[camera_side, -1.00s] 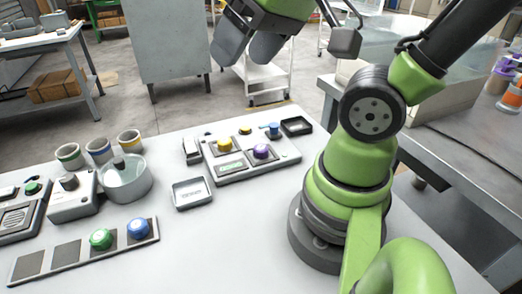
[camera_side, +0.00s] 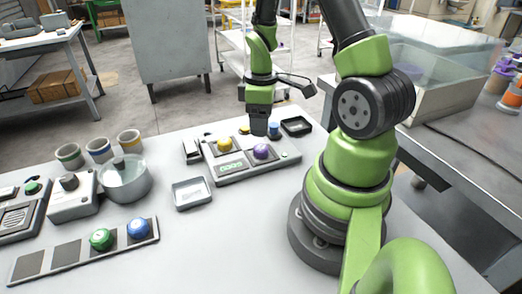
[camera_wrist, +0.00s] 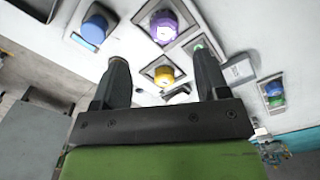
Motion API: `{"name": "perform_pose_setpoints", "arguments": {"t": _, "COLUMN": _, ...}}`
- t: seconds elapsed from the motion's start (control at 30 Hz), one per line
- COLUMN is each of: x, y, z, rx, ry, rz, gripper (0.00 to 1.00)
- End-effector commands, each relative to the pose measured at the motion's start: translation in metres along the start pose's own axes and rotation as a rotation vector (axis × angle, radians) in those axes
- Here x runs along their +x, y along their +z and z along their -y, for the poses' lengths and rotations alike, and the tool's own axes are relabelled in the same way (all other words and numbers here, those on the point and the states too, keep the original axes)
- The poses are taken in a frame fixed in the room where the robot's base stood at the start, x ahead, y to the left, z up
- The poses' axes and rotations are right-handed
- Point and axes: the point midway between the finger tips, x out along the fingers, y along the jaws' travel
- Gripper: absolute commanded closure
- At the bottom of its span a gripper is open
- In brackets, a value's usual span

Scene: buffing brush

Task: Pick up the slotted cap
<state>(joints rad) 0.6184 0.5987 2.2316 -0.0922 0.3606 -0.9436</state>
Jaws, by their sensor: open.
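I cannot tell which knob-like cap is the slotted one; no slot shows clearly. On the grey panel (camera_side: 232,176) are a yellow cap (camera_side: 225,145), a purple cap (camera_side: 262,151) and a blue cap (camera_side: 274,129). The wrist view shows the yellow cap (camera_wrist: 164,76) between the open fingers in the picture, the purple cap (camera_wrist: 164,28) beyond and the blue cap (camera_wrist: 94,28) up left. My gripper (camera_side: 258,128) is open and points down above the panel's back part, partly covering it. In the wrist view my gripper (camera_wrist: 161,58) has nothing in its jaws.
A strip (camera_side: 67,254) with green and blue caps, a glass-lidded pot (camera_side: 126,180) and several cups stand left. The table's front middle is clear.

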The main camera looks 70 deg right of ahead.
Motion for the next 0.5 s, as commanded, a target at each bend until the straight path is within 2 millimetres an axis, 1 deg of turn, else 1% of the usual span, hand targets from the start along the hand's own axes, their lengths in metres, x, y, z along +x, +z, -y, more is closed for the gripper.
{"name": "perform_pose_setpoints", "arguments": {"t": 0.03, "x": 0.007, "y": 0.0, "z": 0.001, "rx": 0.001, "ry": -0.003, "rz": 0.003, "gripper": 0.32}}
{"name": "perform_pose_setpoints", "arguments": {"t": 0.1, "x": 0.014, "y": 0.0, "z": 0.001, "rx": 0.001, "ry": -0.002, "rz": 0.002, "gripper": 0.32}}
{"name": "perform_pose_setpoints", "arguments": {"t": 0.27, "x": 0.024, "y": 0.0, "z": 0.002, "rx": 0.001, "ry": -0.002, "rz": 0.002, "gripper": 0.32}}
{"name": "perform_pose_setpoints", "arguments": {"t": 0.5, "x": 0.057, "y": 0.0, "z": 0.007, "rx": 0.002, "ry": -0.004, "rz": 0.003, "gripper": 0.32}}
